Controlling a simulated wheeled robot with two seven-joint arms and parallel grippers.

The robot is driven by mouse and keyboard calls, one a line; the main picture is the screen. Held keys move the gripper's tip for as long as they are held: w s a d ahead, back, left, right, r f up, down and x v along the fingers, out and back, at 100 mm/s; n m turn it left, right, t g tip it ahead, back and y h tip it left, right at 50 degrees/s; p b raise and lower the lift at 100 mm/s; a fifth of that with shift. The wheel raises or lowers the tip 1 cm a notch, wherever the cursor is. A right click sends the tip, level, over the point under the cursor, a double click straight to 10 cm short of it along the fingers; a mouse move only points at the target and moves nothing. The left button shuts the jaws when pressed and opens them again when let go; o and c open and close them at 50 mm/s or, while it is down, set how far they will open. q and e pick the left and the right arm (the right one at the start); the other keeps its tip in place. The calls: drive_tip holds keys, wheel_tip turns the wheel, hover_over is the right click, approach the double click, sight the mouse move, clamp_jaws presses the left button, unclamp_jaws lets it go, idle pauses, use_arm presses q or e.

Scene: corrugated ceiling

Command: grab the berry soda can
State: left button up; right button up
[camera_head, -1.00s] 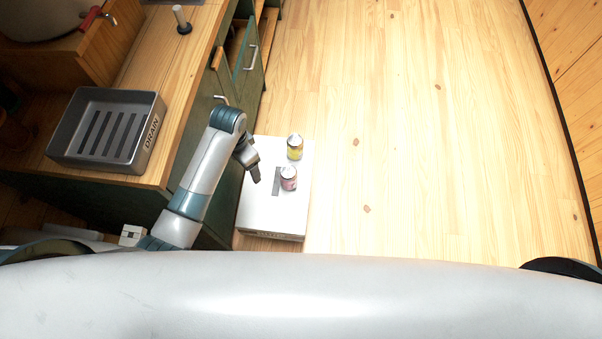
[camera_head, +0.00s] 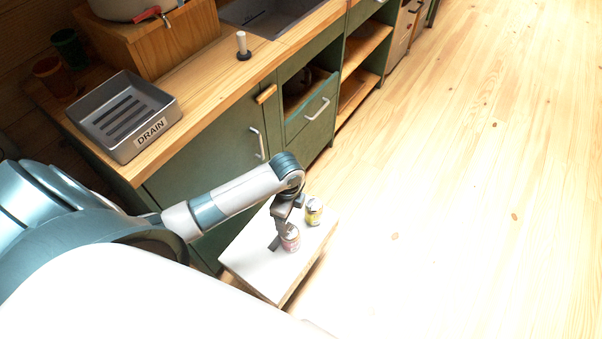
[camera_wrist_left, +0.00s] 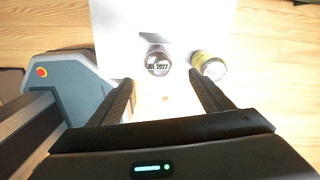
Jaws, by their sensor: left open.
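A pink can (camera_head: 291,242), the likely berry soda, stands upright on a white box (camera_head: 252,262). A can with a yellow label (camera_head: 314,214) stands behind it on the box. My left gripper (camera_head: 284,223) points down close beside the pink can and partly overlaps it in the head view. In the left wrist view the open gripper (camera_wrist_left: 162,81) has the pink can (camera_wrist_left: 158,62), its end printed "JUL 2027", ahead between the fingertips. The yellow can (camera_wrist_left: 209,66) is just right of the right finger. I cannot tell whether the fingers touch the pink can.
A wooden counter (camera_head: 215,92) with green cabinets stands beside the box. The wooden floor to the right is clear.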

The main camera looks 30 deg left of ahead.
sight(290, 230)
use_arm(q)
drive_tip(key=shift+s+a, duration=0.1)
drive_tip(key=shift+a, duration=0.05)
use_arm(e)
drive_tip(key=shift+s+a+r, duration=0.1)
use_arm(q)
drive_tip(key=shift+f, duration=0.6)
wheel_tip(290, 230, down, 10)
drive_tip(key=shift+r, duration=0.2)
drive_tip(key=shift+f, duration=0.7)
use_arm(e)
drive_tip(key=shift+w+a+r, duration=0.1)
drive_tip(key=shift+w+r, duration=0.15)
drive_tip(key=shift+w, duration=0.45)
